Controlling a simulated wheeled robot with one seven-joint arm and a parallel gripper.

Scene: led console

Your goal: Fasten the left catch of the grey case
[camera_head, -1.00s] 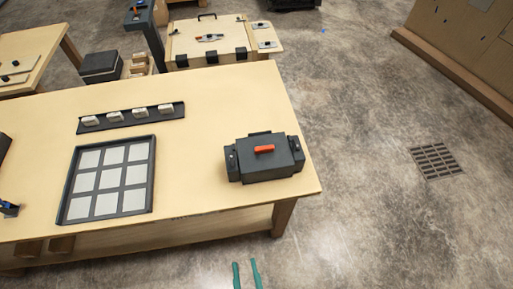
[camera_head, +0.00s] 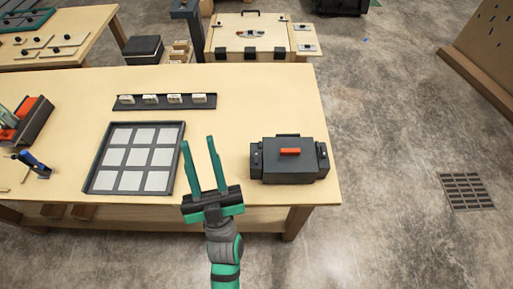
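The grey case (camera_head: 289,168) is a dark box with an orange handle (camera_head: 290,151) on its lid, near the right end of the wooden table. A small dark catch block (camera_head: 257,158) sits on its left side and another (camera_head: 322,157) on its right side. Whether either catch is fastened is too small to tell. My gripper (camera_head: 199,144) has two green fingers, spread apart with nothing between them. It is in front of the table's front edge in the picture, left of the case and apart from it.
A dark tray with pale square tiles (camera_head: 102,181) lies left of my gripper. A dark rail (camera_head: 205,102) with several white pieces lies behind it. A blue-handled tool (camera_head: 35,163) and an orange-and-dark holder (camera_head: 39,124) are at the far left. The tabletop behind the case is clear.

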